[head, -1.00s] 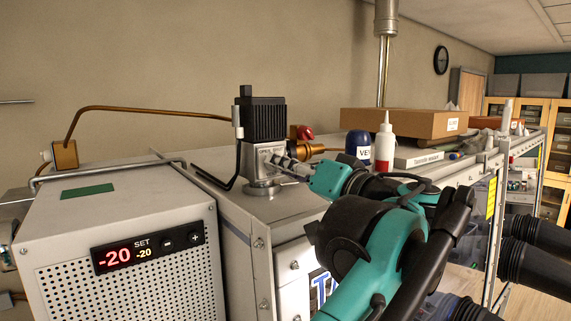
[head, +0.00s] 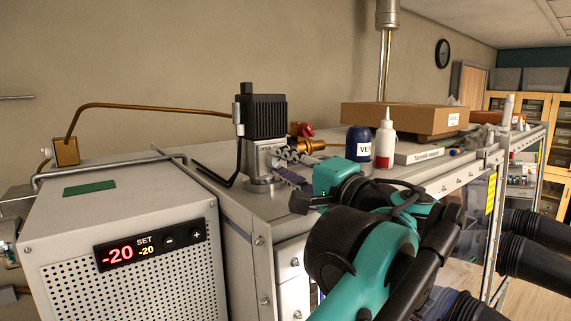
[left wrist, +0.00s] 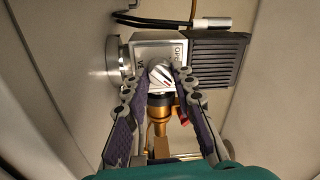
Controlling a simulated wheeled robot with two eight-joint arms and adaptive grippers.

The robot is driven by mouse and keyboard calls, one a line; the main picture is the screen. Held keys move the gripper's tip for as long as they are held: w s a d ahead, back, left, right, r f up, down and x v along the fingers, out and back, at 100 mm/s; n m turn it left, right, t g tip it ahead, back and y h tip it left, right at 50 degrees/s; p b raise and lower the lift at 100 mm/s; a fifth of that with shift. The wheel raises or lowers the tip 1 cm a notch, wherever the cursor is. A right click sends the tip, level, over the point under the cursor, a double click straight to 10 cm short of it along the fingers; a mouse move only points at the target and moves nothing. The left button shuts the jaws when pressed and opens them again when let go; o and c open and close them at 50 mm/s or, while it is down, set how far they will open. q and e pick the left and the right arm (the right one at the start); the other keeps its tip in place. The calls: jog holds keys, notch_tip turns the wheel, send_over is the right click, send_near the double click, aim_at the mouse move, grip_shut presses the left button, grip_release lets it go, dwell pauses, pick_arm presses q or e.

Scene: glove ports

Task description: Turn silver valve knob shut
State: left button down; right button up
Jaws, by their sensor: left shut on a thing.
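The silver valve knob (left wrist: 160,75) shows in the left wrist view on the face of a silver valve block (left wrist: 146,49), with a pale bar slanting across it. Partly covered lettering beside it seems to begin "OPE". My left gripper (left wrist: 158,80) has its two fingertips on either side of the knob and is shut on it. In the head view my left gripper (head: 277,161) reaches from the right to the valve block (head: 256,157) under a black ribbed housing (head: 265,117). Its fingers hide the knob there. My right gripper is not in view.
A brass fitting with a red knob (head: 303,130) sits just behind the valve. A dark blue bottle (head: 358,144), a red-and-white squeeze bottle (head: 384,146) and a cardboard tray (head: 400,117) stand right of it. A chiller box (head: 120,240) stands at front left.

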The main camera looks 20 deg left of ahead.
pick_arm(q)
jog(key=shift+m, duration=0.3)
jog(key=c, duration=1.2)
grip_release()
jog(key=shift+w, duration=0.1)
jog(key=v, duration=1.2)
jog(key=shift+f, duration=0.1)
